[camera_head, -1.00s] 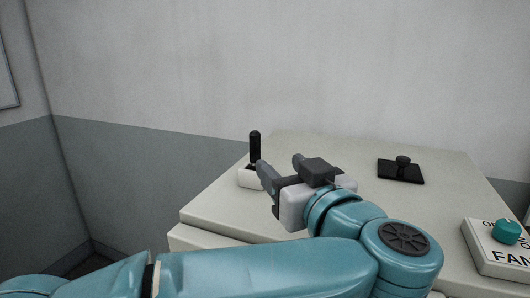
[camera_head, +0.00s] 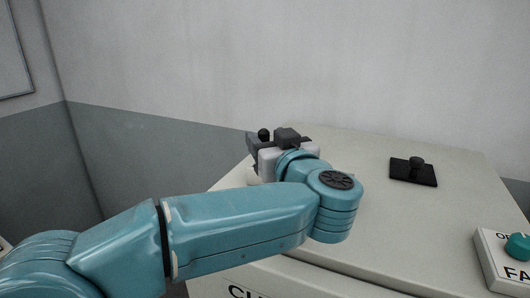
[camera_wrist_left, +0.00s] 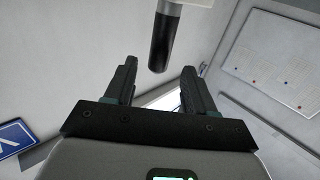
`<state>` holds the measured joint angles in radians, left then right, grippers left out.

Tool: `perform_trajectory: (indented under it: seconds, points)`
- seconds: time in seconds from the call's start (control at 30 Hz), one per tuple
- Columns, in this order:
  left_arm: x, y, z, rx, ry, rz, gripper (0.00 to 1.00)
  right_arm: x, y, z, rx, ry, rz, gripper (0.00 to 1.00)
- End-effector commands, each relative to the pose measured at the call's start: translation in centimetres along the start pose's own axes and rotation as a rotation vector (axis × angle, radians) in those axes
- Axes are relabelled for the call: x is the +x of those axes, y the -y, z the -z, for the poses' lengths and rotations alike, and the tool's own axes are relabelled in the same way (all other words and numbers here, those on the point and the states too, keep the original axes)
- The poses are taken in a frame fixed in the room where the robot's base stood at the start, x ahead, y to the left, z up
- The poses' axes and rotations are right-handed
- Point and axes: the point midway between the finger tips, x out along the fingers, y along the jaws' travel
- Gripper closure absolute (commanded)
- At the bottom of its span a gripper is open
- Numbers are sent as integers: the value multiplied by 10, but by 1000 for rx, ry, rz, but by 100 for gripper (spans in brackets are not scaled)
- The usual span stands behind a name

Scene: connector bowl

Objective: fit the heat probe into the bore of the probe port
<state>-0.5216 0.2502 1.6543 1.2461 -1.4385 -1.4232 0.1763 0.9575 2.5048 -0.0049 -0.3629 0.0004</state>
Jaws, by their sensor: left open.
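The heat probe, a black upright rod, is mostly hidden by my left gripper in the head view; only its rounded top (camera_head: 264,133) shows. In the left wrist view the probe (camera_wrist_left: 164,40) lies in line with the gap between the fingers, its free end near the fingertips. My left gripper (camera_head: 262,142) is open, and its fingers also show in the left wrist view (camera_wrist_left: 157,72). Nothing is clamped. A black square plate with a short round boss (camera_head: 413,172), apparently the probe port, lies to the right; its bore cannot be made out. My right gripper is out of view.
A white holder (camera_head: 252,178) under the probe is mostly covered by my arm. A white box with a teal knob (camera_head: 518,246) stands at the right edge. The pale cabinet top (camera_head: 400,230) is clear between the arm and the plate.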

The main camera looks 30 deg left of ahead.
Motion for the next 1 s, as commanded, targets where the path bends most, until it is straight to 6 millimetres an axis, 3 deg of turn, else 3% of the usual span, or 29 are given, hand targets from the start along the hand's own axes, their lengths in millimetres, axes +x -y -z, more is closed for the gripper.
perform_trajectory:
  seconds: [0.3, 0.57, 0.73, 1.0]
  points:
    - [47, -4, 3, 0, 0, 2, 46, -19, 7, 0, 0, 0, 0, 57]
    - [50, -4, 1, -1, -1, 1, 46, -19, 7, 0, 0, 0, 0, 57]
    - [50, -4, 1, 0, 0, 1, 98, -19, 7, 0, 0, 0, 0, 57]
    - [50, -4, 1, -1, -1, 1, 100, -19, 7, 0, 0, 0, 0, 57]
